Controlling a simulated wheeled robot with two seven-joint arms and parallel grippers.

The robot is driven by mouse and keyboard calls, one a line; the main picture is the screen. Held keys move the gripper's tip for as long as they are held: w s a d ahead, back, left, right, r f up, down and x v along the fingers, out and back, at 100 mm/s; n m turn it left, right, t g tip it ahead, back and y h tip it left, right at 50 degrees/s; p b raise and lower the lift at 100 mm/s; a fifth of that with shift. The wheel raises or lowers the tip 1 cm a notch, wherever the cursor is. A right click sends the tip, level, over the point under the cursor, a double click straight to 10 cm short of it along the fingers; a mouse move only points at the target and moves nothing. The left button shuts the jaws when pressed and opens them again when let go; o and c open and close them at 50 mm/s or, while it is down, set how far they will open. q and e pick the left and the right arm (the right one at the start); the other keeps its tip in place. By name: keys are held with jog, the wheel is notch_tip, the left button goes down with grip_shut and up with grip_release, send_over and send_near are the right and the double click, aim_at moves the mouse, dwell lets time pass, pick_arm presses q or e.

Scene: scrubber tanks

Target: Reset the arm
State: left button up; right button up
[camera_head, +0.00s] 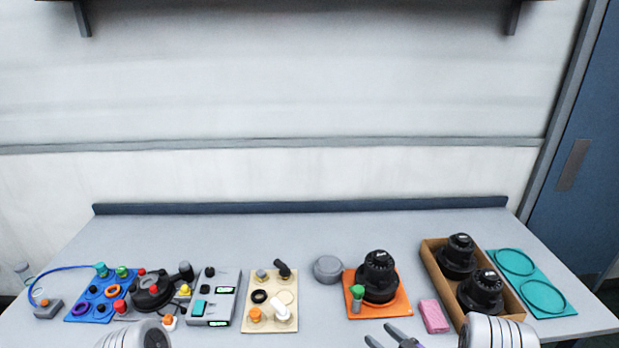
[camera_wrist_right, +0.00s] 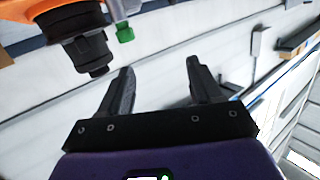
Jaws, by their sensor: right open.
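My right gripper (camera_head: 396,336) shows at the bottom of the head view, over the front edge of the table, right of centre. In the right wrist view its two dark fingers (camera_wrist_right: 160,88) are spread apart with nothing between them. My left gripper is out of view; only a pale part of my left arm shows at the bottom left. A black scrubber tank (camera_head: 378,277) stands on an orange mat (camera_head: 398,303) beyond the right gripper. It also shows in the right wrist view (camera_wrist_right: 84,50), apart from the fingers.
The table (camera_head: 300,225) is clear along the back. A cardboard tray (camera_head: 430,262) holds two black tanks at the right, beside a teal mat (camera_head: 556,299). A pink sponge (camera_head: 434,316) lies near the right gripper. Blue (camera_head: 78,314), grey and beige (camera_head: 290,325) boards with small parts lie left.

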jog(key=s+a+f+m+g+h+b, duration=0.1)
jog(key=s+f+m+g+h+b, duration=0.15)
jog(key=f, duration=0.75)
jog(key=s+a+f+m+g+h+b, duration=0.1)
jog(key=s+f+m+g+h+b, duration=0.2)
jog(key=f, duration=0.7)
pick_arm(q)
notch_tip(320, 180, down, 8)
jog(key=b, duration=0.2)
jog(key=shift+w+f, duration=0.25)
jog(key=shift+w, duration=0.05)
pick_arm(e)
jog(key=s+a+f+m+g, duration=0.1)
jog(key=s+a+f+g, duration=0.3)
jog(key=s, duration=0.5)
jog(key=s+a+f+m+g, duration=0.2)
jog(key=s+a+f+g, duration=0.1)
jog(key=s, duration=0.6)
jog(key=shift+s+a+f+g, duration=0.35)
jog(key=shift+f, duration=0.55)
jog(key=shift+y, duration=0.25)
